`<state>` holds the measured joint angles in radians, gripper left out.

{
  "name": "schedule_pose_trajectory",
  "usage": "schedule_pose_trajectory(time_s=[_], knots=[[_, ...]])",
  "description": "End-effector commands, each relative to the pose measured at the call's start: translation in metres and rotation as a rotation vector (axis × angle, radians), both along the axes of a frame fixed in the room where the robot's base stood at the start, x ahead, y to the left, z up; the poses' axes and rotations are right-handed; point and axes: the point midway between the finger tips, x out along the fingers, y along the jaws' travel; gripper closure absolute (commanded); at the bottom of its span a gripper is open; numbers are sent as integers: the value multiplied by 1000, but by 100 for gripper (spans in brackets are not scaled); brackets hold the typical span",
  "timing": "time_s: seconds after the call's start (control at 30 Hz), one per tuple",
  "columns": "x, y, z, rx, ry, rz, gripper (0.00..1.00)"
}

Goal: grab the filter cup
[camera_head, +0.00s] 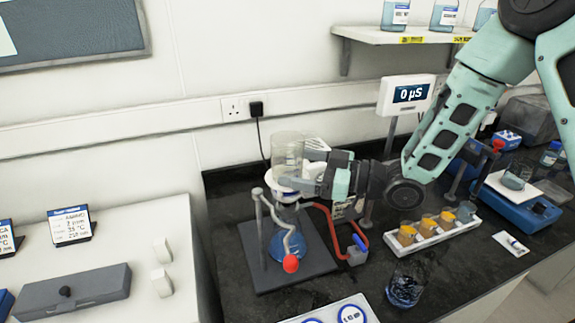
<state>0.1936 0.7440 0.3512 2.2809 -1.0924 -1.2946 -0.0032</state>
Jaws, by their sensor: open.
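The filter cup (288,150) is a clear cylinder standing upright on top of a flask (287,244) with blue liquid. The flask stands on a dark grey base plate (322,262). My gripper (290,184) reaches in from the right at the cup's lower part, by the white collar. The jaws are open. One finger shows in front of the collar; the other is hidden, so I cannot tell whether either finger touches the cup.
A clamp with a red knob (291,263) stands in front of the flask, and a red hose (333,236) runs to its right. A white rack (420,238) of amber jars and a glass beaker (405,287) are at the right. A display reading 0 µS (408,94) stands behind.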

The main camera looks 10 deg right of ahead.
Motion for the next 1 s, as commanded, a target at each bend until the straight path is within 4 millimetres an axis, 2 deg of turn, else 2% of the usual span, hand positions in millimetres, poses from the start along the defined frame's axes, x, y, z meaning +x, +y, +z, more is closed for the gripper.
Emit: schedule_pose_trajectory(time_s=[0.1,0.3,0.57,0.6,0.77,1.0], knots=[[7,17,3,2,4,4,16],[16,38,0,1,1,1,16],[18,40,-2,1,0,0,16],[18,40,-2,1,0,0,22],[18,40,-2,1,0,0,66],[18,40,-1,1,0,0,66]])
